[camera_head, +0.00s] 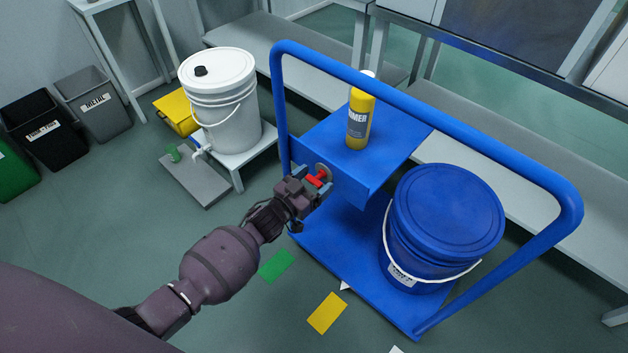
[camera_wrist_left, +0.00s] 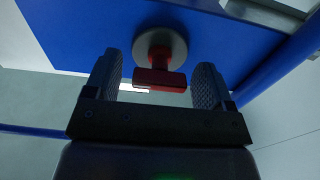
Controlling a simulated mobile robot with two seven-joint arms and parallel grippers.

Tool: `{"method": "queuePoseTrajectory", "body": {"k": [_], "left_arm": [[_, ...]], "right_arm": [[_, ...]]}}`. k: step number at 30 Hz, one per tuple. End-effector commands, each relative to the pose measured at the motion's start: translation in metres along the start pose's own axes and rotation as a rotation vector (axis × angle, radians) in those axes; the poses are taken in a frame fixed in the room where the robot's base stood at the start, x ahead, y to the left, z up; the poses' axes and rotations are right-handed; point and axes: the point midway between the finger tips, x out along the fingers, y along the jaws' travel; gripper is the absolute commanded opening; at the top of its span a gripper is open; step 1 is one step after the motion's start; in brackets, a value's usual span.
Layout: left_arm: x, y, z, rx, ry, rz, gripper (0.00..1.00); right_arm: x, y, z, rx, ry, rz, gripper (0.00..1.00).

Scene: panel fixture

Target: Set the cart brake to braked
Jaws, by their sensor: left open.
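The blue cart (camera_head: 350,175) stands in the middle of the head view, with a tall bent handle rail. The cart brake is a red T-shaped handle (camera_head: 319,179) on a round grey disc (camera_head: 323,171), fixed to the side of the cart's upper shelf. In the left wrist view the red handle (camera_wrist_left: 158,78) lies between the fingers, its bar running crosswise, with gaps to both sides. My left gripper (camera_head: 312,186) is open around it; in the wrist view the fingers (camera_wrist_left: 158,88) stand left and right of the handle. My right gripper is not in view.
A yellow bottle (camera_head: 361,115) stands on the upper shelf and a blue lidded bucket (camera_head: 445,220) on the lower deck. A white bucket with a tap (camera_head: 222,100) stands on a low stand at left. Grey benches (camera_head: 280,60) run behind. Floor in front is mostly clear.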

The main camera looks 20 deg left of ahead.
Motion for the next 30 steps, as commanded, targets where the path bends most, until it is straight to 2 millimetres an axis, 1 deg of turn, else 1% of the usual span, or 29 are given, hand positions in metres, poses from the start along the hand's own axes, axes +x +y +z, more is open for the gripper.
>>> {"method": "queuePoseTrajectory", "body": {"k": [4, 12, 14, 23, 30], "left_arm": [[-0.0001, 0.0, -0.0002, 0.0, 0.0, 0.0, 0.77], [-0.0003, 0.0001, -0.0001, 0.0, 0.0, 0.0, 0.35], [-0.0003, 0.0002, 0.0, 0.0, 0.0, 0.0, 0.27], [-0.0001, 0.0, -0.0008, -0.039, 0.0, 0.0, 0.27], [0.0004, -0.0003, -0.0025, -0.176, 0.001, 0.0, 0.27]], "right_arm": [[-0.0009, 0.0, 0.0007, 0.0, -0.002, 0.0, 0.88], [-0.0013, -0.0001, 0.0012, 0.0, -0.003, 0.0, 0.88], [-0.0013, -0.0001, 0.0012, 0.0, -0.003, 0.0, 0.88], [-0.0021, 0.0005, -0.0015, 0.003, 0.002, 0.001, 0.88], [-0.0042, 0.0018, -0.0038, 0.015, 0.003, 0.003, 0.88]]}}
